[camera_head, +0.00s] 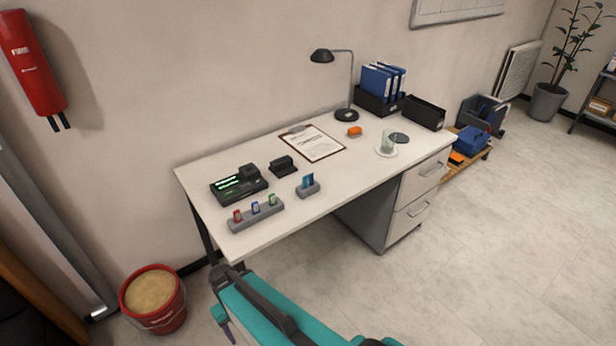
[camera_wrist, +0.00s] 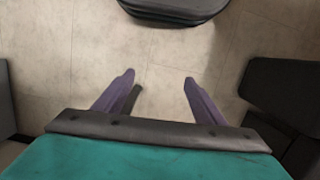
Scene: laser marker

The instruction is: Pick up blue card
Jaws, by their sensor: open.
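A grey holder (camera_head: 258,219) near the desk's front left edge carries a small red, a blue and a green item in a row. The blue one (camera_head: 256,208) stands upright in the middle. To its right, a smaller grey stand (camera_head: 307,191) holds upright blue, card-like pieces (camera_head: 308,180). I cannot tell for sure which of these is the blue card. My gripper (camera_wrist: 159,78) is open and empty in the wrist view, its two purple fingers apart over the pale floor. No card shows in the wrist view. My teal arm shows low in the head view, in front of the desk.
The white desk (camera_head: 350,180) also bears a black device with a green display (camera_head: 238,184), a small black box (camera_head: 282,166), a clipboard (camera_head: 313,143), a lamp (camera_head: 346,115) and a glass (camera_head: 387,143). A red sand bucket (camera_head: 153,300) stands at lower left.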

